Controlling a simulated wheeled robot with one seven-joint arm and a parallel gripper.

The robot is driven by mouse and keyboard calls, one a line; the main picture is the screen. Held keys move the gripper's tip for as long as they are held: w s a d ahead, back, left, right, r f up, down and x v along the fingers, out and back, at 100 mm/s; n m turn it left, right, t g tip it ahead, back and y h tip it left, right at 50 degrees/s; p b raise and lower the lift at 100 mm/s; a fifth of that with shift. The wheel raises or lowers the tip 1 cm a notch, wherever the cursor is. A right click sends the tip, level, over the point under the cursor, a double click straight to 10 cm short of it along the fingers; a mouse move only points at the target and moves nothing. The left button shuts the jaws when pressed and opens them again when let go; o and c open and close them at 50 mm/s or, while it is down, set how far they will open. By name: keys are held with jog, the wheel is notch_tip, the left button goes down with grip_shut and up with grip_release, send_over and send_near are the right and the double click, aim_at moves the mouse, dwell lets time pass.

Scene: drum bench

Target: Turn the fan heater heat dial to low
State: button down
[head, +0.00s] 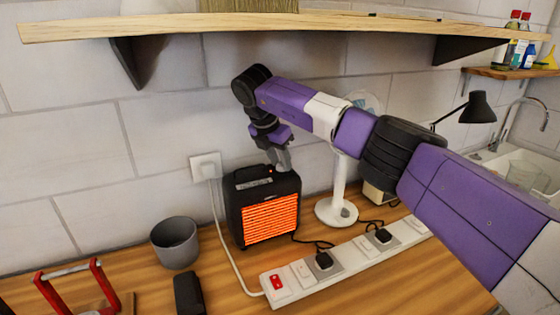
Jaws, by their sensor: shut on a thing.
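The fan heater (264,205) is a black box standing on the wooden bench against the tiled wall. Its front grille glows bright orange. My gripper (284,169) reaches down from above to the right part of the heater's top. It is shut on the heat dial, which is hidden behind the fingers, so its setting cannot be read. A small reddish spot shows on the top just left of the fingers.
A white power strip (345,262) with plugs and a lit red switch lies in front. A grey cup (175,242) stands left, a white fan (338,190) right. A wooden shelf (280,24) hangs above. A red-handled rack (75,280) sits front left.

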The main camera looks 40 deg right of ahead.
dwell(0.3)
jog(key=c, duration=1)
grip_release()
jog(key=b+v, duration=0.2)
jog(key=v, duration=0.6)
jog(key=shift+f, duration=0.1)
